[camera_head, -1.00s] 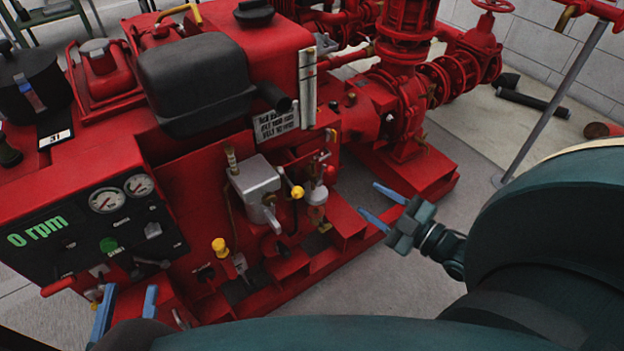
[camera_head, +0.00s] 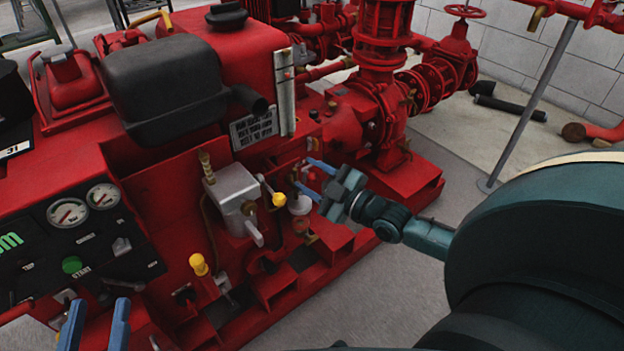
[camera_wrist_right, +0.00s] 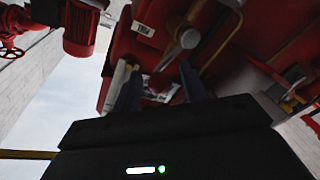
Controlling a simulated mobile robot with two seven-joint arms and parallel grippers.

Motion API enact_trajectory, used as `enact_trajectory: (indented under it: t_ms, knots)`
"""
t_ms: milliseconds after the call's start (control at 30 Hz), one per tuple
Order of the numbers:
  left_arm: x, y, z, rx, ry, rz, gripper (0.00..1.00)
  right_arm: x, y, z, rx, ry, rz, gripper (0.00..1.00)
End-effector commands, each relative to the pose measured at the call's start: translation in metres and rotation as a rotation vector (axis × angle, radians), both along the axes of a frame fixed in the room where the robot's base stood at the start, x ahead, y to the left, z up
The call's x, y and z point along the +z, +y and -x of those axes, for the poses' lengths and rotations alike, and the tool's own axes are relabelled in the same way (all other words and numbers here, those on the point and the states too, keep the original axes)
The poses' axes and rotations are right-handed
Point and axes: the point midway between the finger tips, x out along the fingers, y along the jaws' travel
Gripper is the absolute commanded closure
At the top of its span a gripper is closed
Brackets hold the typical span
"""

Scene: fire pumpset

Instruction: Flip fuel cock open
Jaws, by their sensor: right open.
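The red pumpset engine (camera_head: 185,185) fills the left and middle of the head view. A pale filter bowl (camera_head: 299,204) sits low on its side, with small brass and red fittings close above it. I cannot tell for sure which fitting is the fuel cock; my gripper partly covers this area. My right gripper (camera_head: 306,176) is open, its blue fingers pointing left at these fittings. In the right wrist view its dark fingers (camera_wrist_right: 158,90) are apart with nothing clearly between them. My left gripper (camera_head: 97,312) is open and empty at the bottom left, below the control panel.
Another yellow knob (camera_head: 198,264) is lower left. Red pipework (camera_head: 382,85) stands behind. Bare floor (camera_head: 365,285) lies in front of the red base.

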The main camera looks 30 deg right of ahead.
Motion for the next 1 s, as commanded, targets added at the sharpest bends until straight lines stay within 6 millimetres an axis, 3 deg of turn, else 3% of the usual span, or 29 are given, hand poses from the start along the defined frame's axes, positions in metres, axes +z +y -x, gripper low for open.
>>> enact_trajectory:
  t_ms: [267,767,1000]
  knots:
    - [0.001,0.0,0.0,-0.002,-0.002,0.002,0.64,0.0,0.0,-0.001,-0.001,0.001,-0.001,0.57]
    - [0.002,-0.001,0.001,-0.003,-0.004,0.0,0.64,0.0,0.0,-0.001,0.0,0.001,0.0,0.98]
    - [0.017,0.0,0.001,0.003,-0.017,-0.026,0.64,0.006,0.003,-0.001,-0.003,-0.002,0.057,1.0]
